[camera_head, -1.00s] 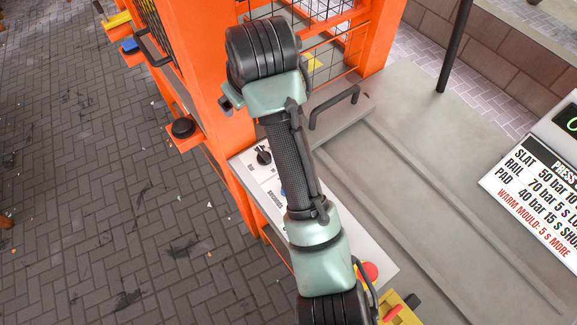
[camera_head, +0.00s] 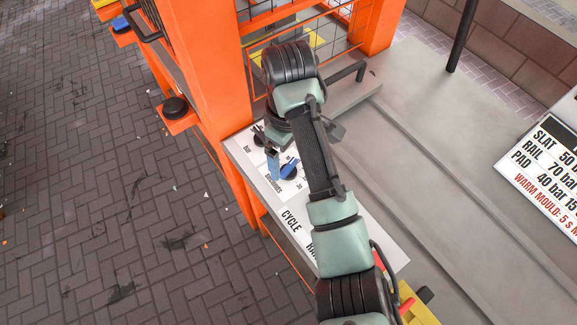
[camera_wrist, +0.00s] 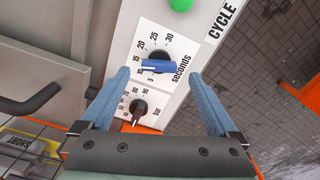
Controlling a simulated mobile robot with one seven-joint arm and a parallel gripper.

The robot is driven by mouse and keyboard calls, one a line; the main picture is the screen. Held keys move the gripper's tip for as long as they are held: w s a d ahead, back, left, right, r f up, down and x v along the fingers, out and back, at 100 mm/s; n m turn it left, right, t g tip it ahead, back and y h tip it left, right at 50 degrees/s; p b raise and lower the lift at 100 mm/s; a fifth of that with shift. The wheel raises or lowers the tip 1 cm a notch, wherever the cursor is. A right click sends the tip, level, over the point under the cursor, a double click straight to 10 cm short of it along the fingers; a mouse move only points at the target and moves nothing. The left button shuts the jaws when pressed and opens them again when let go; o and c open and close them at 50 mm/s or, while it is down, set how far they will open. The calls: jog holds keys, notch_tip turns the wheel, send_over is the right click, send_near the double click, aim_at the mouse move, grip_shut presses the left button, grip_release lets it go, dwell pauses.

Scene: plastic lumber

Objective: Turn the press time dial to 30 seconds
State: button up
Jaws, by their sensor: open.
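The press time dial (camera_wrist: 158,66) is a black knob with a blue bar handle on a white panel marked "seconds". Its scale runs from 5 to 30. The bar lies roughly crosswise in the wrist view, with a pale mark at its left end near the 10. The dial also shows in the head view (camera_head: 289,170). My gripper (camera_wrist: 159,74) is open, with its blue fingers on either side of the dial and visible gaps to the bar. In the head view one blue finger shows beside the dial; the other is mostly hidden.
A black "bar" dial (camera_wrist: 139,107) sits beside the seconds dial, close to my gripper. A green button (camera_wrist: 181,4) lies beyond, near the CYCLE label. The orange press frame (camera_head: 205,80) stands left of the panel. A printed settings board (camera_head: 545,165) is at right.

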aim_at(288, 166)
jog(key=shift+f, duration=1.65)
jog(key=c, duration=1.4)
